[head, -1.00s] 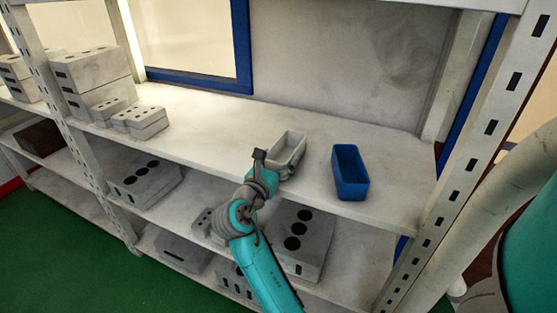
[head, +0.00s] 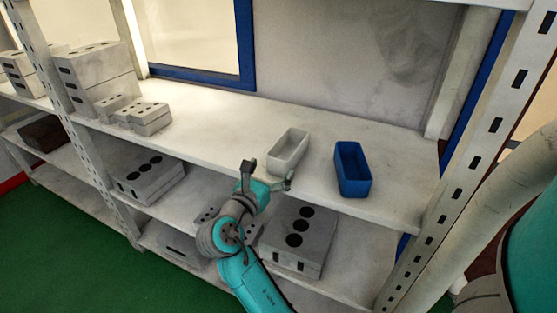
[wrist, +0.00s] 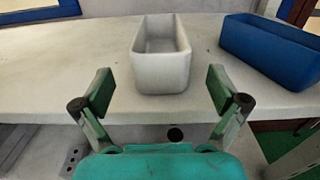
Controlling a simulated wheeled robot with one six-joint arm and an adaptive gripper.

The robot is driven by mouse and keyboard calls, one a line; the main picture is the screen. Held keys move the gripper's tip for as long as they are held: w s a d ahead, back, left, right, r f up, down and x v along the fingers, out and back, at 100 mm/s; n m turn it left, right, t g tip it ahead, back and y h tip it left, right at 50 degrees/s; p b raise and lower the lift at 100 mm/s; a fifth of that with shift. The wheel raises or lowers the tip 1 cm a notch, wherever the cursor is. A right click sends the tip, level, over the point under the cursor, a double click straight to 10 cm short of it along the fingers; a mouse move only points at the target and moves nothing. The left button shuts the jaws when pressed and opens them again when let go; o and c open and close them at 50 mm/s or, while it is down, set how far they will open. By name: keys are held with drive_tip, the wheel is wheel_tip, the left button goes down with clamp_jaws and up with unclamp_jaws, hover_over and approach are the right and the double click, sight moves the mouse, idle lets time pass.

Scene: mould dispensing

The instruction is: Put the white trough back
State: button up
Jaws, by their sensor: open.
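The white trough (head: 288,154) stands upright on the upper shelf board, left of a blue trough. In the wrist view the white trough (wrist: 162,72) is straight ahead, its near end close to the shelf's front edge, and its visible inside looks empty. My gripper (head: 268,172) is open and empty in front of the shelf edge, just short of the trough. In the wrist view its two fingers (wrist: 160,92) are spread wide, one to each side of the trough's near end, with gaps and no contact visible.
The blue trough (head: 352,170) stands on the same shelf (head: 225,125) to the right. Grey mould blocks (head: 100,80) are stacked at the left. More blocks (head: 298,240) lie on lower shelves under my arm. A perforated upright (head: 480,150) bounds the right side.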

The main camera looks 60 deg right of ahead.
drive_tip(key=a, duration=0.6)
drive_tip(key=s+a+f+t+y, duration=0.1)
drive_tip(key=a+f+t+y, duration=0.25)
drive_tip(key=f, duration=0.35)
drive_tip(key=s+a+f+t+y, duration=0.1)
drive_tip(key=a+f+t+y, duration=0.1)
drive_tip(key=f+t, duration=0.35)
drive_tip(key=s+a+f+m+t+y, duration=0.1)
drive_tip(key=s+a+f+m+y, duration=0.2)
drive_tip(key=s+a+f+y, duration=0.45)
drive_tip(key=s+a+f+m+t+y, duration=0.1)
drive_tip(key=s+a+f+m+y, duration=0.25)
drive_tip(key=s+a+m, duration=0.45)
drive_tip(key=s+a+r+m, duration=0.1)
drive_tip(key=s+r+m, duration=0.1)
drive_tip(key=s+m, duration=0.2)
drive_tip(key=s+a+r+m+t+y, duration=0.1)
drive_tip(key=s+r+m, duration=0.2)
drive_tip(key=s, duration=0.5)
drive_tip(key=shift+r+m, duration=0.3)
drive_tip(key=shift+m, duration=0.5)
